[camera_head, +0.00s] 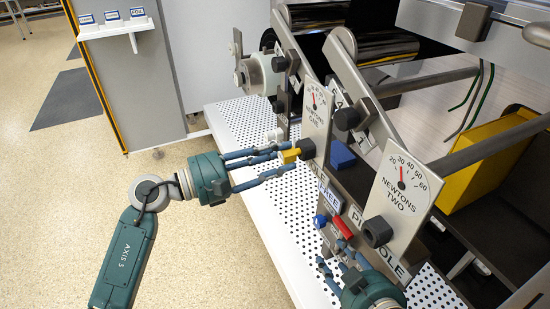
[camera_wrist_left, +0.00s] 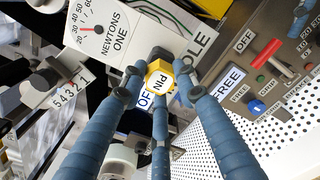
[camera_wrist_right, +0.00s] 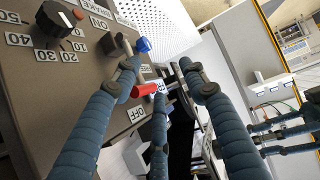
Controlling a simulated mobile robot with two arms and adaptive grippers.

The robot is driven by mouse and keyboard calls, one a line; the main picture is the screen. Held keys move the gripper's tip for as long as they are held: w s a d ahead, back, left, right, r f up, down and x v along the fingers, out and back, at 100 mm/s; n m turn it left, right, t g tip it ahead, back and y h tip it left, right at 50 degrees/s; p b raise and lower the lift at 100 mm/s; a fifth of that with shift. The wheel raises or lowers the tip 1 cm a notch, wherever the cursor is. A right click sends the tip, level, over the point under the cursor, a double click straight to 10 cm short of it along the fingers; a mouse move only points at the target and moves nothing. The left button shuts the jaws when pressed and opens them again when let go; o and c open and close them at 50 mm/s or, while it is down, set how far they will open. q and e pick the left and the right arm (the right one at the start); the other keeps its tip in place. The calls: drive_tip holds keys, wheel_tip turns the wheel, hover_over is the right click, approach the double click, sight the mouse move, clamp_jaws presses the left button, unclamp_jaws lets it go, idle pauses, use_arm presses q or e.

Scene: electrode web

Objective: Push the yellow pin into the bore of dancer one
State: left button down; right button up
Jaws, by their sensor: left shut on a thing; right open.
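My left gripper (camera_head: 276,160) is shut on the yellow pin (camera_head: 290,155), a block marked PIN in the left wrist view (camera_wrist_left: 160,82). The pin is at the lower end of the dancer one plate (camera_head: 317,115), which carries the NEWTONS ONE dial, also in the left wrist view (camera_wrist_left: 105,32). The pin's far end meets or nearly meets the black boss (camera_head: 307,149) by the HOLE label. The bore is hidden, so I cannot tell how deep the pin sits. My right gripper (camera_head: 338,255) is open and empty, its fingers around the red lever (camera_wrist_right: 144,90) without clear contact.
A blue knob (camera_head: 320,220) stands beside the red lever on the control panel. The dancer two plate (camera_head: 402,195) is close to the right gripper. A white perforated deck (camera_head: 265,210) lies below. Rollers and a yellow bin (camera_head: 490,165) stand at the right. Floor at left is open.

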use_arm(q)
drive_tip(key=shift+w+d, duration=0.15)
drive_tip(key=shift+d, duration=0.15)
use_arm(e)
drive_tip(key=shift+w+a+r, duration=0.1)
drive_tip(key=shift+w+r, duration=0.1)
drive_tip(key=shift+r, duration=0.05)
use_arm(q)
drive_tip(key=shift+d, duration=0.2)
use_arm(e)
drive_tip(key=shift+w+r+t, duration=0.1)
drive_tip(key=shift+r+t, duration=0.05)
drive_tip(key=shift+t, duration=0.15)
use_arm(q)
drive_tip(key=shift+w+d, duration=0.1)
drive_tip(key=c, duration=1.2)
unclamp_jaws()
use_arm(e)
drive_tip(key=shift+w+r, duration=0.1)
use_arm(q)
drive_tip(key=v, duration=1.2)
